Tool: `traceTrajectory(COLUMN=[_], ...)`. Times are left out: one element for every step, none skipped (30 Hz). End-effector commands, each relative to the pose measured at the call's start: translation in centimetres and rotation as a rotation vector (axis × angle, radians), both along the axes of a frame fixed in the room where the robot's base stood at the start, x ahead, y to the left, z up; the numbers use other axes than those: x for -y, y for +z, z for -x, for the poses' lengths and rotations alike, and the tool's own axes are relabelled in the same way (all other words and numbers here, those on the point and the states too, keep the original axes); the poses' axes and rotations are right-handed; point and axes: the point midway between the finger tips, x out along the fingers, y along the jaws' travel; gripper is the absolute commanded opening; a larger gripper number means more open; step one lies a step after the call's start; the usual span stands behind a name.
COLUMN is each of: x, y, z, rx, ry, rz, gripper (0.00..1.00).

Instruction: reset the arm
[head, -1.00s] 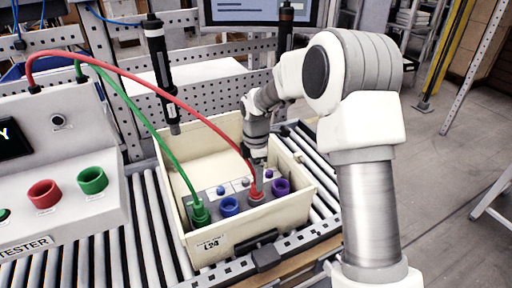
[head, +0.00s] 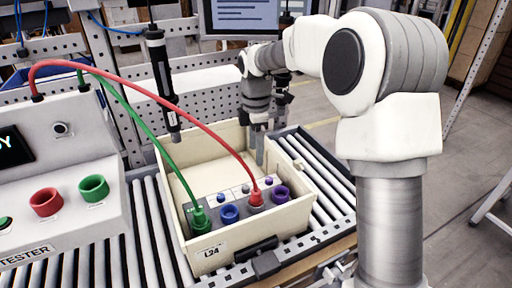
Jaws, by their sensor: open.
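My gripper (head: 258,150) is in the head view, pointing down at the back right of a cream bin (head: 290,217). Its two grey fingers are apart with nothing visible between them. The bin sits on a roller conveyor and holds a grey unit with a blue socket (head: 229,214) and a purple socket (head: 280,193). A green plug (head: 200,221) and a red plug (head: 255,196) sit on the same unit, in front of my gripper and apart from it.
A tester box (head: 60,200) with red and green sockets stands at left, and the red cable (head: 165,98) and green cable (head: 140,118) arch from it into the bin. A black screwdriver (head: 161,75) hangs behind the bin. A monitor (head: 245,15) stands at the back.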

Motion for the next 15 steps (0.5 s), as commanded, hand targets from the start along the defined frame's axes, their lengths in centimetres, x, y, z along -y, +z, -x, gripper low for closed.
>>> traceTrajectory(x=[0.0,0.0,0.1,0.2,0.4,0.6,0.9,1.1,1.6,1.9,2.3,2.8,3.1,3.5,4.0], y=[0.0,0.1,0.3,0.5,0.9,1.5,2.0,2.6,3.5,4.1,4.7,5.6,6.2,6.7,7.4], z=[0.0,0.1,0.2,0.4,0.6,1.1,1.5,2.0,2.7,3.4,4.1,5.1,5.8,6.5,7.5], rx=[0.000,0.001,0.005,0.009,0.014,0.025,0.034,0.045,0.062,0.075,0.089,0.107,0.121,0.134,0.152], ry=[-0.001,-0.004,-0.013,-0.025,-0.042,-0.072,-0.099,-0.132,-0.183,-0.226,-0.271,-0.331,-0.378,-0.424,-0.485], rz=[0.000,0.001,0.002,0.003,0.004,0.007,0.009,0.010,0.012,0.012,0.011,0.009,0.007,0.003,-0.001], gripper=[0.74,0.74,0.74,0.74,0.74,0.74,0.74,0.74,0.74,0.74,0.74,0.74,0.74,0.74,0.74])
